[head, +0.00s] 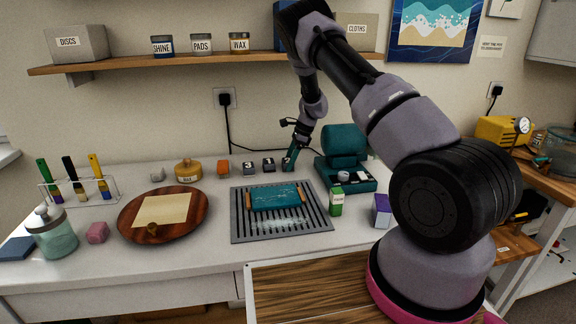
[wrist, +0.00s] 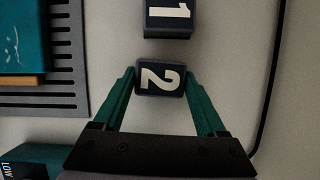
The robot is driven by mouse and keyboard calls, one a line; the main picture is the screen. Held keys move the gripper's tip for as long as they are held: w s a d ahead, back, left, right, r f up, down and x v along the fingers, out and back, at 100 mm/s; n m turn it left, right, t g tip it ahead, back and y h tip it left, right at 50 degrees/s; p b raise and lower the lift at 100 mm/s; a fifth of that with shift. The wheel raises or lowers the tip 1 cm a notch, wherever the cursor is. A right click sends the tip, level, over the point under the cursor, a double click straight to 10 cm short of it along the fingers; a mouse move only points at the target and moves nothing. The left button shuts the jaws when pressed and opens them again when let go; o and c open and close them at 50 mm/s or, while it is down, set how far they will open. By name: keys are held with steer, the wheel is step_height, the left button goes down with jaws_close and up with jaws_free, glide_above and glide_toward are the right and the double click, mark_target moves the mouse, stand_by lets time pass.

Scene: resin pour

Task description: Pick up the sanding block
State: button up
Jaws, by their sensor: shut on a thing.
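My gripper (head: 291,156) is at the back of the white table, left of the teal machine. In the wrist view its two green fingers (wrist: 160,84) are shut on the sides of a small dark block marked 2 (wrist: 160,77). In the head view that block (head: 287,163) is partly hidden by the fingers. A dark block marked 1 (wrist: 168,17) lies just beyond it, apart from the fingers. A block marked 3 (head: 249,168) is farther left. None carries a sanding label. I cannot tell whether the held block is off the table.
A slotted grey tray (head: 237,222) with a teal piece lies in front of the blocks. The teal machine (head: 345,160) stands close on the right. A black cable hangs behind.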

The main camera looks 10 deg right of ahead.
steer(key=shift+s+r, duration=0.2)
steer(key=shift+r, duration=0.3)
steer(key=r, duration=0.4)
steer(key=s+r, duration=0.1)
steer(key=r, duration=0.1)
steer(key=shift+r, duration=0.1)
steer(key=s, duration=1.8)
steer(key=shift+s, duration=0.35)
